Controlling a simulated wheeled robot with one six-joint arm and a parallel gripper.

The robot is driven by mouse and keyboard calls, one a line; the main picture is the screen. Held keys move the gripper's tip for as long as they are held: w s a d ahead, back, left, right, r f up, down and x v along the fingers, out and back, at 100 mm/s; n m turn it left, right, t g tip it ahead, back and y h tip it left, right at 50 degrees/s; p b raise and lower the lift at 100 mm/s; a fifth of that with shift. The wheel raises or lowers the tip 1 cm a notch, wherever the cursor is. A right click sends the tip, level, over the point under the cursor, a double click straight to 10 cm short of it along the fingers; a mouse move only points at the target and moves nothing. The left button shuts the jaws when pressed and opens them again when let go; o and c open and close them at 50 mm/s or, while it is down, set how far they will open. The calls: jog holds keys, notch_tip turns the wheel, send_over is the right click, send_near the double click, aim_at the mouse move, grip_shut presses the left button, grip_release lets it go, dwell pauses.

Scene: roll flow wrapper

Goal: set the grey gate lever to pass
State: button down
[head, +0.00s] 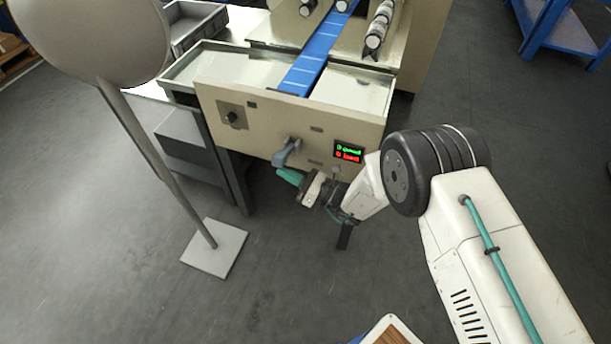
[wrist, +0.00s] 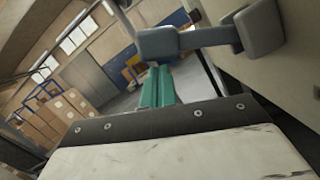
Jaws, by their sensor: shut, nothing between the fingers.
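The grey gate lever (head: 287,153) sticks out from the beige front panel of the wrapper in the head view. It slants down and left from its pivot. It also shows large at the top of the wrist view (wrist: 190,42), with its grip end to the left and its pivot at the panel on the right. My gripper (head: 288,176) has teal fingers, shut and empty, just below the lever's lower end. In the wrist view the fingertips (wrist: 157,72) point at the lever's grip end; I cannot tell whether they touch it.
A small display (head: 348,152) with green and red text sits on the panel, right of the lever. A dark knob (head: 232,117) is on the panel's left. A grey pole on a square base plate (head: 215,248) stands at the left. The floor in front is mostly clear.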

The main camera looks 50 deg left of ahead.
jog(key=shift+r, duration=0.3)
jog(key=shift+w, duration=0.1)
dwell(0.3)
jog(key=v, duration=1)
dwell(0.4)
